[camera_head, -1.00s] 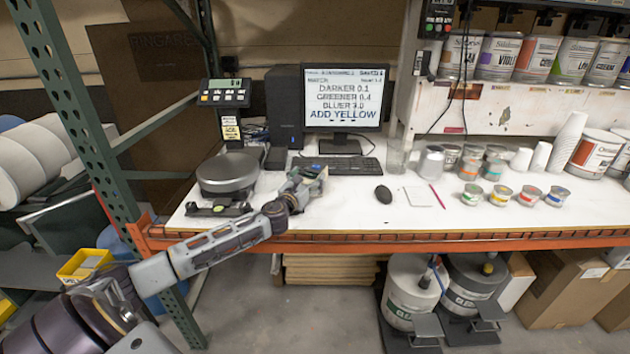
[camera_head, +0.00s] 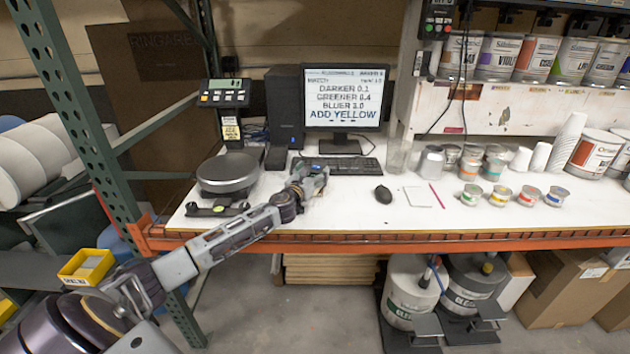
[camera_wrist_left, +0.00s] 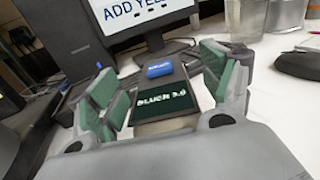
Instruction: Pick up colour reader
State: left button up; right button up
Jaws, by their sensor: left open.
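The colour reader (camera_wrist_left: 165,106) is a dark handheld block with a small screen reading about "BLUER 3.0" and a blue part at its far end. In the left wrist view it lies between the two green-padded fingers of my left gripper (camera_wrist_left: 166,92). The gripper is open, with a finger on each side; I cannot tell whether either finger touches the reader. In the head view my left gripper (camera_head: 310,180) is over the white bench in front of the keyboard and hides most of the reader; a bit of blue shows there. My right gripper is not in view.
The keyboard (camera_head: 345,166) and monitor (camera_head: 345,95) stand just behind the gripper. A scale (camera_head: 228,172) is to the left, a mouse (camera_head: 383,194) to the right. Several small cans stand farther right. The orange bench edge (camera_head: 400,238) runs below the arm.

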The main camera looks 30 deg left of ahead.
pick_arm(q)
jog(key=shift+w, duration=0.3)
jog(key=shift+c, duration=0.5)
jog(key=c, duration=1.3)
jog(key=shift+c, duration=0.2)
jog(key=shift+r, duration=0.1)
jog(key=shift+c, duration=0.8)
jog(key=shift+r, duration=0.2)
